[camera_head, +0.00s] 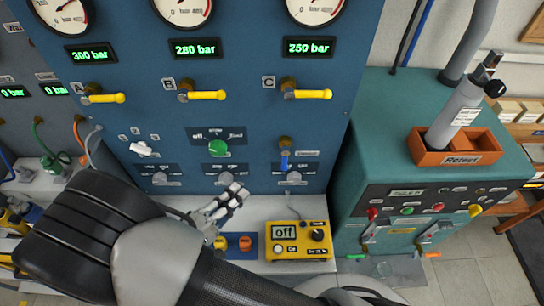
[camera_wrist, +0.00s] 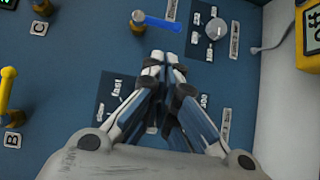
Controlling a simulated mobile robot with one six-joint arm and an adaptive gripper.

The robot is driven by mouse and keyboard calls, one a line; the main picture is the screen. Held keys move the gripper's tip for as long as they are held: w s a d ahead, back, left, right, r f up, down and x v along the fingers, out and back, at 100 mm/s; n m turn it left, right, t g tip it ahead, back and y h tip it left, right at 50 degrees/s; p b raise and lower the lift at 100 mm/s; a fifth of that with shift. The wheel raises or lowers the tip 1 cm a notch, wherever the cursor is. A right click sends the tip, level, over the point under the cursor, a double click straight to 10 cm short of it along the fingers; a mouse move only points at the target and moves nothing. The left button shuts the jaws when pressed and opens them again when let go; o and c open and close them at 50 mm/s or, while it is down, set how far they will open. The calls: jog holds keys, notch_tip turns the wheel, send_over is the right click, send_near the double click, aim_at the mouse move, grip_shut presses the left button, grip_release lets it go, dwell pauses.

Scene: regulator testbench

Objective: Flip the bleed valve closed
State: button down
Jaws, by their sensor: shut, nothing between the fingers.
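A small blue lever on a brass fitting (camera_head: 285,160), probably the bleed valve, sits on the lower right of the blue panel; its label is too small to read. The lever hangs straight down. In the wrist view the blue lever (camera_wrist: 162,22) shows near the top, pointing right. My gripper (camera_head: 240,191) is in front of the lower panel, below and left of the lever. In the wrist view my gripper (camera_wrist: 164,58) has its fingertips close together and empty, apart from the lever. The gripper hides most of a labelled knob plate behind it.
Three yellow valve handles (camera_head: 207,95) lie above, pointing right. A green knob (camera_head: 218,148) and a grey knob (camera_head: 293,178) are nearby. A yellow meter box (camera_head: 298,240) stands on the bench below. A teal cabinet (camera_head: 385,110) juts out at the right.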

aim_at(285, 160)
jog(key=shift+s+a+f+n+t+y, duration=0.15)
jog(key=shift+a+f+n+t+y, duration=0.3)
jog(key=shift+a+f+t, duration=0.3)
jog(key=shift+r, duration=0.1)
jog(key=s+d+x, duration=0.1)
jog(key=d+x, duration=0.1)
jog(key=x, duration=1)
jog(key=shift+d+b, duration=0.35)
jog(key=shift+b, duration=0.05)
